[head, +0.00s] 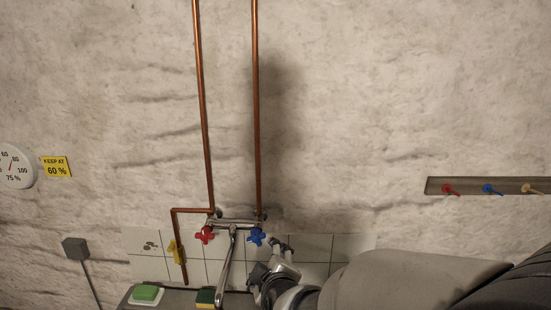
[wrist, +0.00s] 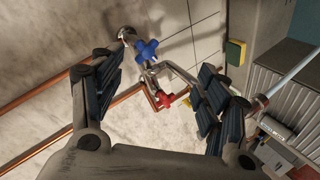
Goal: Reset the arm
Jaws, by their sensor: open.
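My gripper (head: 279,250) is low in the head view, just right of and below the blue tap knob (head: 256,237). In the wrist view my gripper (wrist: 158,88) is open, its dark padded fingers wide apart with nothing held between them. The blue knob (wrist: 146,50) and the red knob (wrist: 167,99) show beyond the fingers there, apart from them. The red knob (head: 206,235) is on the left of the mixer tap in the head view. My arm comes in from the lower right and hides part of the tiles.
Copper pipes (head: 203,110) run up the rough wall. The tap spout (head: 228,265) hangs close left of my gripper. A sponge (head: 205,298) and green soap (head: 146,293) sit below. A hook rail (head: 520,186) is at right. The wall above is open.

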